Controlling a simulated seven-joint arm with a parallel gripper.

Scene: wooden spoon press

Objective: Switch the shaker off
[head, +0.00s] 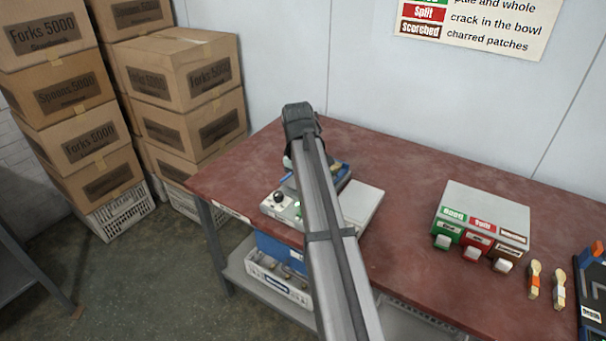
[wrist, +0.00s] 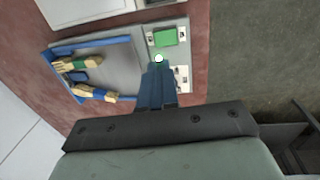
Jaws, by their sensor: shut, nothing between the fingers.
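The shaker is a light grey machine (head: 279,208) on the red table, partly hidden behind my arm in the head view. A black round knob (head: 279,197) and a small green spot show on its front. In the wrist view its panel (wrist: 188,65) carries a green square button (wrist: 165,37) and a small whitish round part with a green rim (wrist: 158,59). Its blue-edged tray (wrist: 96,42) holds wooden pieces with blue and green bands (wrist: 88,94). My gripper (wrist: 157,69) is shut and empty, its tips over the panel just below the round part; I cannot tell whether they touch.
A grey box with Good, Split and Scorched labels (head: 483,218) stands right on the table (head: 420,180). Two spoons (head: 534,279) lie beside it. Stacked cartons (head: 185,75) stand left. The table's middle is clear.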

